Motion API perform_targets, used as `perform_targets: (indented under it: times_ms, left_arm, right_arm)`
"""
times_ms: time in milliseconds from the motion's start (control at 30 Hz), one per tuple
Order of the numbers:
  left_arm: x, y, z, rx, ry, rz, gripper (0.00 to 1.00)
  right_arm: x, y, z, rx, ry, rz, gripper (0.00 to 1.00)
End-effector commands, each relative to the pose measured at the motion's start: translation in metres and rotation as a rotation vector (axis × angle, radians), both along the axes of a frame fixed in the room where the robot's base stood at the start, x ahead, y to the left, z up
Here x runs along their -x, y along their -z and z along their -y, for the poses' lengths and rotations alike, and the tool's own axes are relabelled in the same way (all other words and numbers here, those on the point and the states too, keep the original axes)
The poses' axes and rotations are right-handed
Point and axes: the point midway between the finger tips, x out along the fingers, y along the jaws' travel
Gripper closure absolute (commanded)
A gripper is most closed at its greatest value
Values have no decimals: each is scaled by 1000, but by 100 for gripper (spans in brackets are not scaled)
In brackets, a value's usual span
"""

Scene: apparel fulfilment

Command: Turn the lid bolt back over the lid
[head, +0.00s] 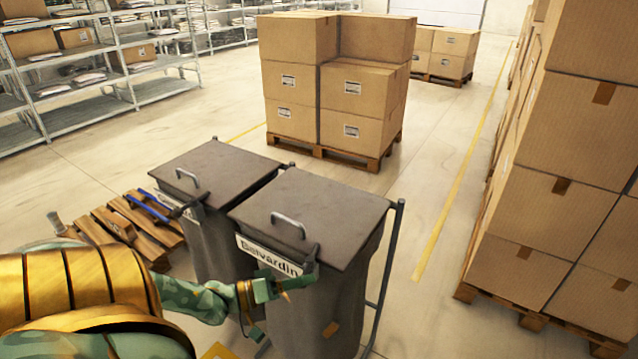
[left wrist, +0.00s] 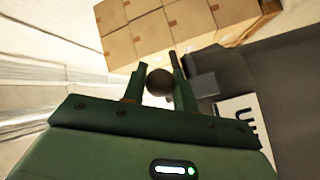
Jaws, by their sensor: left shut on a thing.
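Two dark grey lidded bins stand in the head view. The nearer right bin has a flat lid (head: 335,215) lying shut, with a metal handle (head: 288,225) and a label reading "Belvardin" (head: 268,256). The dark lid bolt (head: 311,257) is at the lid's front edge, beside the label's right end. My left gripper (head: 283,286) is at the bin's front, just below the lid edge. In the left wrist view, its fingers (left wrist: 158,78) are on either side of the bolt's round dark knob (left wrist: 159,83), shut on it. My right gripper is not in view.
The left bin (head: 215,170) stands close beside, its lid shut. A wooden pallet (head: 120,225) with a blue bar lies left of it. Stacked cartons (head: 350,100) stand behind, and a tall carton stack (head: 560,190) stands right. Floor between is clear.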

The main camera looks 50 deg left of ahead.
Motion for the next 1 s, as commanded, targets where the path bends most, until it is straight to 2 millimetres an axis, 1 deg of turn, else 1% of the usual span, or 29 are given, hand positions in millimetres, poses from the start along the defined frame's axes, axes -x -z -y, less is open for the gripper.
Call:
perform_targets:
  times_ms: [33, 200, 400, 600, 1000]
  left_arm:
    - [4, 11, -1, -11, 38, -16, 100]
    - [7, 11, -7, -9, 147, -15, 100]
    - [9, 9, -12, -6, 244, -14, 100]
    - [10, 8, -14, -5, 294, -16, 100]
    - [11, 6, -15, -4, 310, -17, 100]
  right_arm:
    - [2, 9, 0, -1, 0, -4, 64]
    - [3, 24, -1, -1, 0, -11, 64]
    - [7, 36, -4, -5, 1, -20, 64]
    - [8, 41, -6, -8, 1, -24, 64]
    - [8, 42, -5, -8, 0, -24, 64]
